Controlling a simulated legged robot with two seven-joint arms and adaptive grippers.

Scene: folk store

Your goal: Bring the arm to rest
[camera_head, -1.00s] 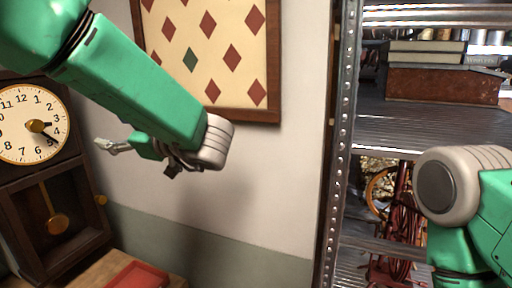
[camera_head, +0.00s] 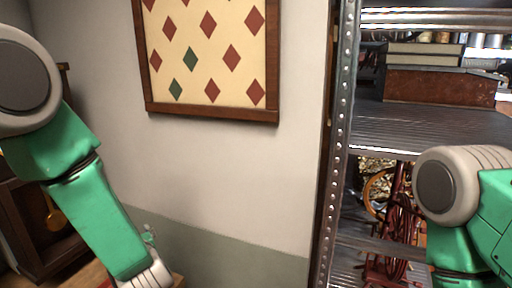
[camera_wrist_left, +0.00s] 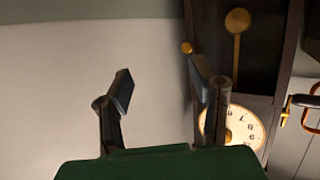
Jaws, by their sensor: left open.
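My left arm (camera_head: 90,205) comes in at the left of the head view and now hangs down, its wrist low near the bottom edge. My left gripper shows in the left wrist view (camera_wrist_left: 160,88) with its two fingers spread apart and nothing between them. In the head view only a small bit of it shows beyond the wrist, in front of the wall. My right arm (camera_head: 455,195) is at the right edge of the head view, in front of the shelf. Its gripper is out of the picture.
A pendulum clock stands at the left, mostly hidden behind my left arm; its dial (camera_wrist_left: 235,125) shows upside down in the wrist view. A framed diamond-pattern board (camera_head: 205,50) hangs on the wall. A metal shelf (camera_head: 425,125) holds books and a small red wheeled object.

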